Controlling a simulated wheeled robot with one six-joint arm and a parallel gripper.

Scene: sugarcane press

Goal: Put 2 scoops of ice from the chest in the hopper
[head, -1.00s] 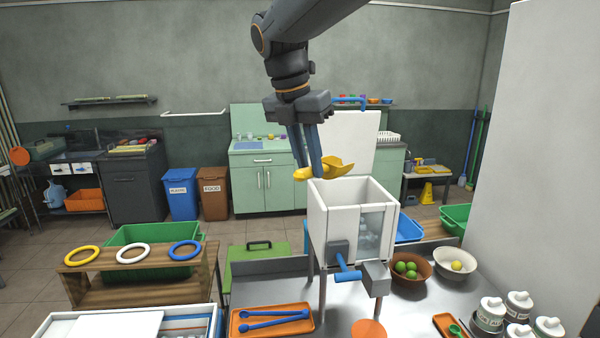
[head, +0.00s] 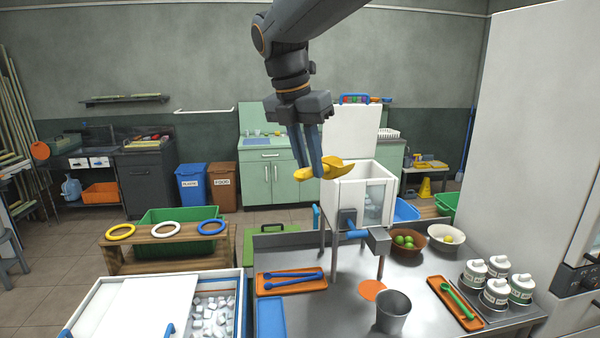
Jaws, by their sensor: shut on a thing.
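My gripper (head: 311,172) is shut on a yellow scoop (head: 346,186). The scoop is held in front of and above the upper left of the white hopper (head: 346,194). Whether ice is in the scoop cannot be seen. The hopper's lid (head: 351,133) stands open behind it. Some pale ice shows through the hopper's clear front window (head: 375,202). The ice chest (head: 238,290) is at the lower left, with its white lid (head: 138,308) slid aside and ice cubes (head: 213,318) showing in the open part.
An orange tray (head: 322,283) with blue tools lies left of the hopper. A metal cup (head: 393,312), a brown bowl of limes (head: 409,238), a white bowl (head: 446,236) and several jars (head: 497,281) stand on the steel counter. A rack with rings (head: 168,233) is at the left.

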